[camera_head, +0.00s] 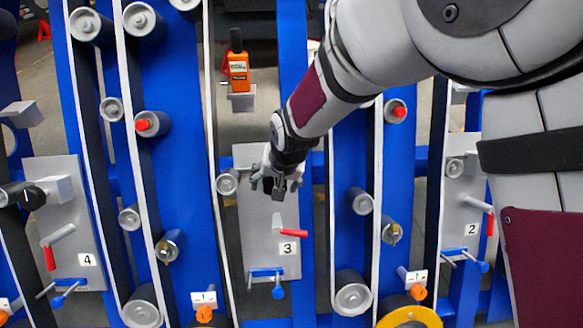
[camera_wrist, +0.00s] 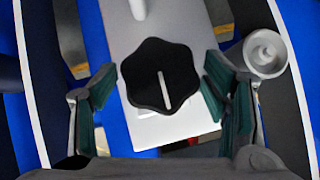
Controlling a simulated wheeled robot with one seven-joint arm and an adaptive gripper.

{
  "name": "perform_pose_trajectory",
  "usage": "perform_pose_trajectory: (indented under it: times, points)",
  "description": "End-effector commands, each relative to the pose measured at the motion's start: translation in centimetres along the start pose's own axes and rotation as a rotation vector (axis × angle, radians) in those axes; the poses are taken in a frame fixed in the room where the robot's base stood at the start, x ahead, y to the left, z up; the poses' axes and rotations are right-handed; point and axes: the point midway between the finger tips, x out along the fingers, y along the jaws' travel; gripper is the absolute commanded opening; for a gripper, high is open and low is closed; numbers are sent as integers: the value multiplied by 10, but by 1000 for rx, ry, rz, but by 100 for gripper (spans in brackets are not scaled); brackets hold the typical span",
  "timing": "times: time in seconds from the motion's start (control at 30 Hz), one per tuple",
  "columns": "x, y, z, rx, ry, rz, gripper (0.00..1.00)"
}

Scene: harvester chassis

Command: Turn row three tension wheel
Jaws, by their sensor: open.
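The row three tension wheel (camera_wrist: 160,75) is a black lobed knob with a white line that runs nearly upright in the wrist view. It sits on a light grey plate (camera_wrist: 188,122). My gripper (camera_wrist: 160,88) is open, with one green-padded finger on each side of the wheel. The left finger is very near the rim; I cannot tell if it touches. A small gap shows at the right finger. In the head view my gripper (camera_head: 277,184) is in front of the upper part of the plate marked 3 (camera_head: 257,228) and hides the wheel.
A red-tipped lever (camera_head: 293,232) sticks out below my gripper on plate 3, with a blue clamp (camera_head: 266,272) lower down. A grey roller (camera_wrist: 265,53) is close to the right finger. Belts run on both sides. Plates 4 (camera_head: 68,225) and 2 (camera_head: 461,200) flank it.

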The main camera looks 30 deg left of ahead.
Motion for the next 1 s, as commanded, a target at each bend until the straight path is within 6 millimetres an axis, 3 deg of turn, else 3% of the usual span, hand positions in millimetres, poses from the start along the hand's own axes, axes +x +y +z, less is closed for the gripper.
perform_pose_trajectory:
  times: [0.27,0.47,1.0]
  points:
    - [1,0,0,0,0,0,66]
    - [1,0,0,0,0,0,21]
    - [-1,-4,1,-121,-1,87,20]
